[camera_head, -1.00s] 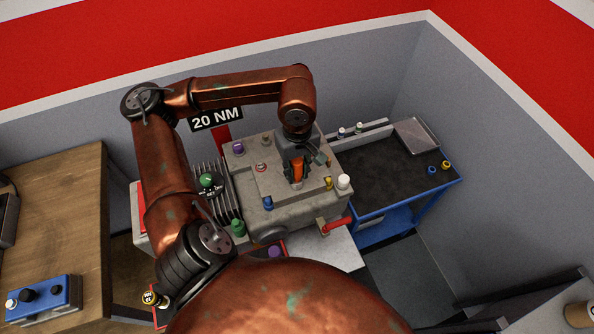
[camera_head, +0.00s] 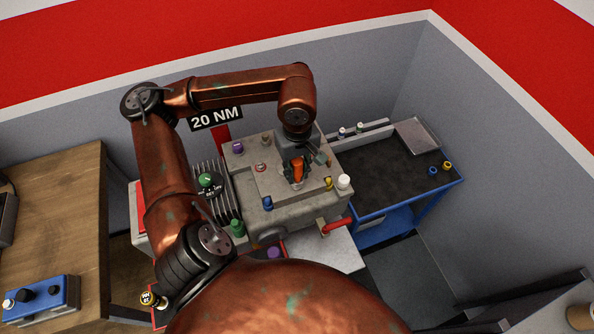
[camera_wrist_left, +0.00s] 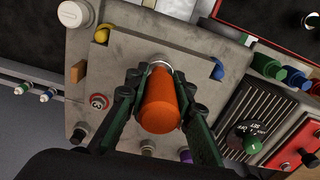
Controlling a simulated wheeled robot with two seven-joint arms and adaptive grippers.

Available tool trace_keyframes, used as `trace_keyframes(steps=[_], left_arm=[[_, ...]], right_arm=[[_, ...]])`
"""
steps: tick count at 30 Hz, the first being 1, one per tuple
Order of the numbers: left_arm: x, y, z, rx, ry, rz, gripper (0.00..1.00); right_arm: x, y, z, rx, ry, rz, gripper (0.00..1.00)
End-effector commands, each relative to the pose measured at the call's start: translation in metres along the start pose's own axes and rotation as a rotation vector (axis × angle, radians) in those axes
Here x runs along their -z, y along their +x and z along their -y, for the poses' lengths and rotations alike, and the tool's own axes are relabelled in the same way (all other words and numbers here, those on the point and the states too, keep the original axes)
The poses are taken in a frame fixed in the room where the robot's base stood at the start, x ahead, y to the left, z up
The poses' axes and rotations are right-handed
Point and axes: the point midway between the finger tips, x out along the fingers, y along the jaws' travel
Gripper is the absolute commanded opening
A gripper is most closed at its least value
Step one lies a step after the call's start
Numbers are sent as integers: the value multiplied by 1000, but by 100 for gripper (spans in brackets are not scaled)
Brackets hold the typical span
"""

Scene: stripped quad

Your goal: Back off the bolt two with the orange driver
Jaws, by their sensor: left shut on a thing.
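The orange driver (camera_head: 298,170) stands over the plate on top of the grey block (camera_head: 283,215). My left gripper (camera_head: 297,173) is shut around its handle. In the left wrist view the orange handle (camera_wrist_left: 160,105) sits between the two dark green fingers of the left gripper (camera_wrist_left: 160,100). A pale metal ring (camera_wrist_left: 160,61) shows at the handle's far end. The driver's tip and any bolt under it are hidden, so I cannot tell whether they touch. A round red-and-white number tag (camera_wrist_left: 98,101) is on the plate. My right gripper is not in view.
A green knob (camera_head: 207,180) and a ribbed panel lie left of the block. A red handle (camera_head: 338,224) sticks out at its front right. A white cap (camera_head: 343,181) stands at its right corner. A dark-topped blue bench (camera_head: 385,180) is at the right, largely clear.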

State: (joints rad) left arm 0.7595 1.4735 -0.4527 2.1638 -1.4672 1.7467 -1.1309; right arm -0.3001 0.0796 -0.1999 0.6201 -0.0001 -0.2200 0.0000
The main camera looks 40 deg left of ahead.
Motion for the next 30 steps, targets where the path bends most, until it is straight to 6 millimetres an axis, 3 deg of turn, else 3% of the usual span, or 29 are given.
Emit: trace_keyframes(steps=[30], left_arm=[[0,-34,0,-2,0,-1,0]], right_arm=[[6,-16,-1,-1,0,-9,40]])
